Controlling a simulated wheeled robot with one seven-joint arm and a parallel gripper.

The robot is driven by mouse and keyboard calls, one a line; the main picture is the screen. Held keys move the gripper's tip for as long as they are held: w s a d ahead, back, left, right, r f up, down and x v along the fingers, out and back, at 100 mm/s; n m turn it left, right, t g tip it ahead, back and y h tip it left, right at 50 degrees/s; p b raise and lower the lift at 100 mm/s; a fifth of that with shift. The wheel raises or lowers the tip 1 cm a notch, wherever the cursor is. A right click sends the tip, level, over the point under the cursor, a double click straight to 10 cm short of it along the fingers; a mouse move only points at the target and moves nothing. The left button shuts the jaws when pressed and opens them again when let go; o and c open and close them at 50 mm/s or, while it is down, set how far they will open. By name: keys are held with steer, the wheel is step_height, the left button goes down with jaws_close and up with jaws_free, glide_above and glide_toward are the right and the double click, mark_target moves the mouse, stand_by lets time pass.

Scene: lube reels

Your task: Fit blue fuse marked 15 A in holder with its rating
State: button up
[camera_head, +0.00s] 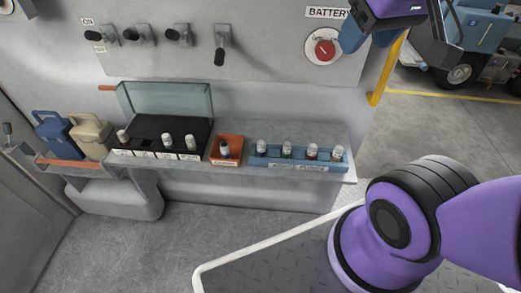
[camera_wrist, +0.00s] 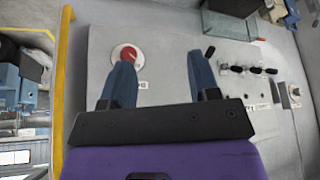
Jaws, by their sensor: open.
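A blue rack (camera_head: 300,166) on the shelf holds several upright white-capped fuses. Its leftmost fuse (camera_head: 262,148) and rightmost fuse (camera_head: 338,153) look bluish, but ratings are too small to read. Left of it, a black holder block (camera_head: 150,128) with a raised clear lid (camera_head: 170,100) has a row of white labels, unreadable here. Three fuses stand in it, with a gap between the left one (camera_head: 123,136) and the middle one (camera_head: 167,139). My gripper (camera_wrist: 161,78) is open and empty, its blue fingers apart; in the head view it is high at upper right, away from the fuses.
An orange tray (camera_head: 226,158) with one dark fuse stands between block and rack. Blue and beige jugs (camera_head: 90,138) stand at the left. Levers (camera_head: 180,36) and a red battery switch (camera_head: 324,49) project from the wall above. A yellow post (camera_head: 388,70) stands right of the panel.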

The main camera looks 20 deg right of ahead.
steer(key=shift+o, duration=0.4)
steer(key=shift+w, duration=0.1)
steer(key=m+g, duration=0.5)
steer(key=m, duration=0.3)
glide_above(261, 142)
steer(key=f, duration=3.4)
steer(key=shift+d+f, duration=0.15)
steer(key=shift+d, duration=0.05)
step_height(261, 142, down, 6)
steer(key=shift+w+r, duration=0.1)
steer(key=shift+r, duration=0.1)
steer(key=shift+a+f, duration=0.2)
steer(key=shift+f, duration=2.65)
